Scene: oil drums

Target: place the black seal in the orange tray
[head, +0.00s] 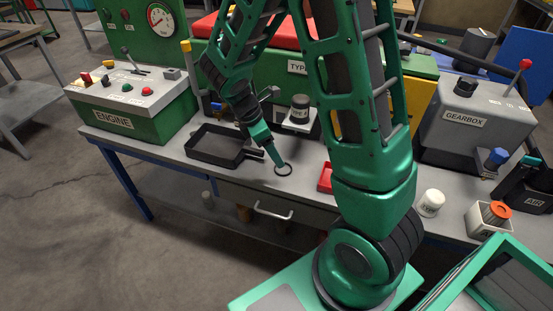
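A black ring (283,169), which looks like the seal, lies on or just above the grey bench top near its front edge. My gripper (277,160) points down at its back edge, with the fingertips at or very near the ring. The fingers are too small to tell whether they are open or shut on it. No clearly orange tray shows. A red tray (324,179) sits on the bench to the right of the ring, mostly hidden behind my arm.
A black pan-like tray (214,161) lies left of my gripper. A white-labelled dark canister (299,108) stands behind. The green ENGINE box (150,118) and grey GEARBOX box (470,135) flank the bench. A white jar (430,203) and a white bin (484,226) stand at the right.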

